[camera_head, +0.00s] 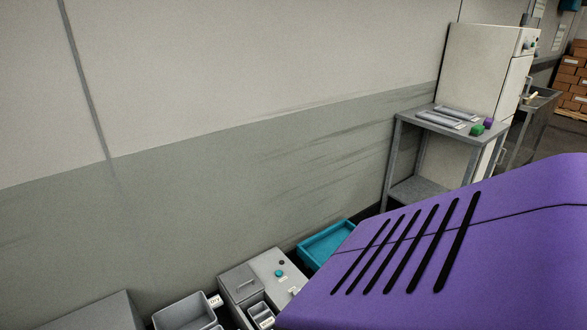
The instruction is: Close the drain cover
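I cannot make out a drain cover for certain in this view. A large purple housing with several black slots (500,245) fills the lower right and hides what lies behind and below it. I cannot tell whether it is part of the drum machine. A grey box (268,262) with a handled lid (240,284) and a teal button stands by the wall at the bottom middle. Neither of my grippers is in view.
A grey open bin (172,318) stands left of the grey box, and a teal tray (318,250) lies right of it. A metal table (410,118) with trays and small green and purple blocks stands by a white cabinet (480,65). Stacked cartons (572,80) are far right.

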